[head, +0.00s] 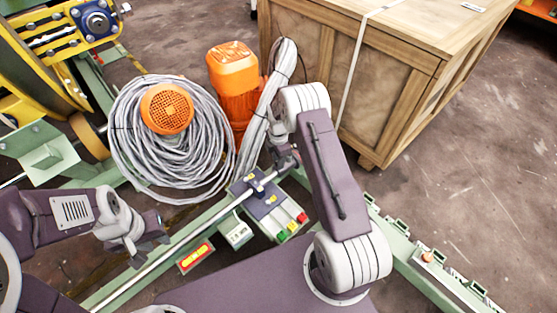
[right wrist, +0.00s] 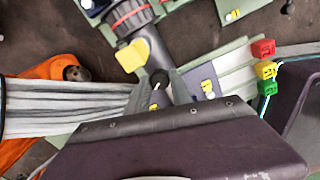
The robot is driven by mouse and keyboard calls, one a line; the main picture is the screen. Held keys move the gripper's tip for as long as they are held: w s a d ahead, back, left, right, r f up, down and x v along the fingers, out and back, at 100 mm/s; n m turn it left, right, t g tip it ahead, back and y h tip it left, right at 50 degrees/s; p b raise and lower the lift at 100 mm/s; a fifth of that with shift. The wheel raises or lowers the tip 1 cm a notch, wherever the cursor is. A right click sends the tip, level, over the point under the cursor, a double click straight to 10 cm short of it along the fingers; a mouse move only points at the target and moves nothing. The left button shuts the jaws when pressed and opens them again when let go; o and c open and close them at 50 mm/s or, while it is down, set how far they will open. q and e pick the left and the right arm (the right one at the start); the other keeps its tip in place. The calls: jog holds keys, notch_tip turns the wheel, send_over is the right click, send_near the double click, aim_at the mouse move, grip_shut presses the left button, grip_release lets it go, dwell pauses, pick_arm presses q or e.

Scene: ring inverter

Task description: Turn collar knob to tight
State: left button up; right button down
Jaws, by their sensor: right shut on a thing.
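A metal rod (head: 180,243) runs diagonally above a green frame in the head view. A dark blue block with yellow marks (head: 255,184) sits along it. My right gripper (head: 284,162) is at the rod's upper end, beside that block. In the right wrist view a dark round collar knob (right wrist: 158,78) shows at my finger area, mostly hidden by my dark gripper housing, and I am shut on it. A yellow tab (right wrist: 132,57) and a red-ringed dark collar (right wrist: 131,15) lie just beyond. My left gripper (head: 150,238) hovers by the rod; its fingers are unclear.
A grey cable coil (head: 170,165) and an orange motor (head: 233,80) stand behind. A large wooden crate (head: 390,70) fills the back right. Green, yellow and red buttons (head: 292,227) are near the block. Bare floor lies at the right.

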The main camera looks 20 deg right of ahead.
jog(key=shift+r+m+p, duration=0.25)
jog(key=shift+m+p, duration=0.75)
jog(key=shift+p, duration=0.1)
jog(key=m+p, duration=0.2)
jog(key=shift+m, duration=0.3)
jog(key=m+p, duration=0.1)
jog(key=m, duration=0.1)
jog(key=shift+f+m, duration=0.1)
jog(key=shift+m, duration=0.3)
jog(key=m+p, duration=0.1)
jog(key=m, duration=0.2)
jog(key=shift+m+p, duration=0.3)
jog(key=shift+p, duration=0.1)
jog(key=m+p, duration=0.1)
jog(key=m, duration=0.5)
jog(key=shift+f, duration=0.1)
jog(key=m+p, duration=0.1)
jog(key=m, duration=0.5)
jog(key=shift+m, duration=0.4)
